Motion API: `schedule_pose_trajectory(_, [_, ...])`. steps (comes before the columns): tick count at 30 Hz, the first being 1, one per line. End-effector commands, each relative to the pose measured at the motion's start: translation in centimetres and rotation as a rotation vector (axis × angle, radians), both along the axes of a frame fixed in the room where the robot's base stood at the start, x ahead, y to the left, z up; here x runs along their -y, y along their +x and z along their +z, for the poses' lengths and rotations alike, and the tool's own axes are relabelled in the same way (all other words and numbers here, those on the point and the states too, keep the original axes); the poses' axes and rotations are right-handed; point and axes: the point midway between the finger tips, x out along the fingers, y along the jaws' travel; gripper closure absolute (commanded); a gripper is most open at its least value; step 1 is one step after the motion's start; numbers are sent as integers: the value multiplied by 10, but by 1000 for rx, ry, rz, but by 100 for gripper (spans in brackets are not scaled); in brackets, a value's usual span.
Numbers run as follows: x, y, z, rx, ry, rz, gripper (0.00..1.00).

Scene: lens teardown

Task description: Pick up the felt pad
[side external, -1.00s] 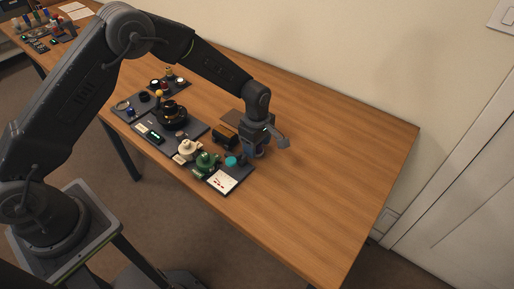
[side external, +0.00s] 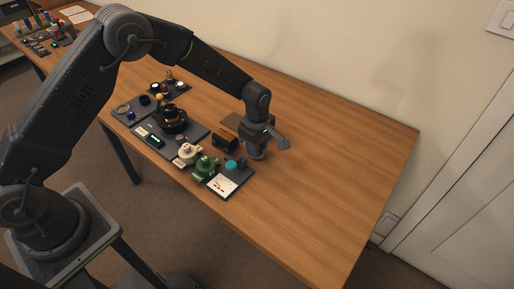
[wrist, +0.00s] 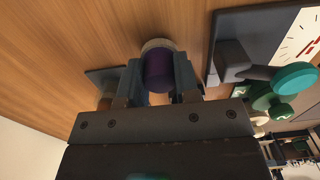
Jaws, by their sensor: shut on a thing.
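In the wrist view, my gripper (wrist: 160,75) is shut on a dark purple cylinder with a pale beige rim, which I take to be the felt pad (wrist: 158,66). The cylinder sits between the two fingers, and its pale end points away from the palm. In the side external view, my gripper (side external: 258,150) points down just right of the dark work mats. The held piece is small there and mostly hidden by the fingers. I cannot tell whether it touches the table.
A teal disc (side external: 231,164), a grey block (wrist: 232,60) and a green part (side external: 206,165) stand close beside my gripper. A white card with red marks (side external: 222,183) lies on the near mat. A cream part (side external: 187,150) is farther left. The table's right half (side external: 340,170) is clear.

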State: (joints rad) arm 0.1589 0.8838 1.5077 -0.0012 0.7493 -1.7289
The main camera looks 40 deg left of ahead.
Motion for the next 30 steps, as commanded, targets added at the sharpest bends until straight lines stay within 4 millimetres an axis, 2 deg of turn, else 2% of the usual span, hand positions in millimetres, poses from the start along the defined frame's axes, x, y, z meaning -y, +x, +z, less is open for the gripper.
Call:
schedule_pose_trajectory(6, [0, 1, 35, 5, 0, 0, 94])
schedule_pose_trajectory(18, [-83, -24, 85, 1, 1, 5, 94])
schedule_pose_trajectory(24, [-105, -31, 99, 0, 1, 3, 94])
schedule_pose_trajectory(30, [-112, -33, 103, -1, 1, 0, 94])
